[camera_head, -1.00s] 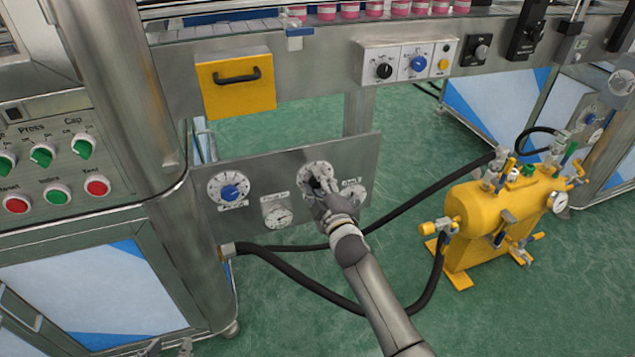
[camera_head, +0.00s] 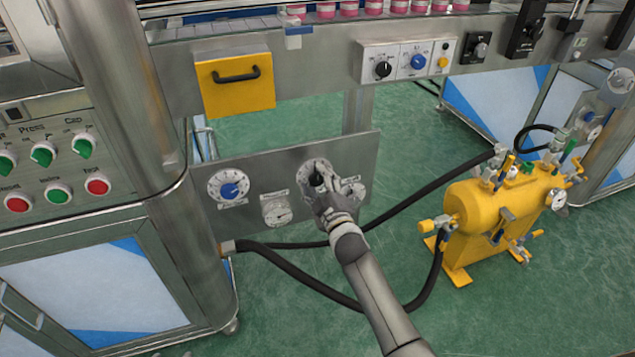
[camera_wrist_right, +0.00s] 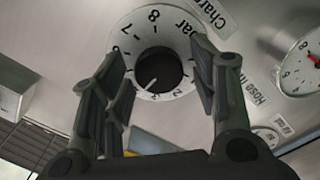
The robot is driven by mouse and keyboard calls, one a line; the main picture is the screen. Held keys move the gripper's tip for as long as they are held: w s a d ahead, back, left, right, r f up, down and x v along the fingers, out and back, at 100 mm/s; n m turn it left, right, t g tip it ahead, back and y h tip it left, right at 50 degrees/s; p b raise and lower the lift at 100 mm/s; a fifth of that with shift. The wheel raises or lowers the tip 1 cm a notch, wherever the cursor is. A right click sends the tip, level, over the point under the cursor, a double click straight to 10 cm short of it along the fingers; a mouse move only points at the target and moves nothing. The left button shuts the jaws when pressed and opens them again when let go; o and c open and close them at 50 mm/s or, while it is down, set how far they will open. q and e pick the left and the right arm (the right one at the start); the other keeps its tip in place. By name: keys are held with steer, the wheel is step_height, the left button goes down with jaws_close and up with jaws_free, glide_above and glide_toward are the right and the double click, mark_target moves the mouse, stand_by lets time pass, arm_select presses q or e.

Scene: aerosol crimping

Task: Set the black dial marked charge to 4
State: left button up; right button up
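The black charge dial (camera_head: 317,180) sits on the low metal panel, partly hidden by my right gripper (camera_head: 322,192) in the head view. In the wrist view, the round black dial (camera_wrist_right: 160,70) has a white pointer mark toward the lower left of its numbered white scale. The figures 8 and 7 read clearly; the figure at the pointer is too small to tell. My right gripper (camera_wrist_right: 160,85) is open, one finger on each side of the dial, with gaps showing. My left gripper is not in view.
A blue dial (camera_head: 230,189) and a gauge (camera_head: 277,212) are on the same panel (camera_head: 350,150). Another gauge (camera_wrist_right: 302,62) is beside the charge dial. A black hose (camera_head: 400,212) runs to a yellow tank (camera_head: 490,215).

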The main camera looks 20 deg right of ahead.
stand_by(0.3)
steer(key=s, duration=1.2)
steer(key=shift+d, duration=0.15)
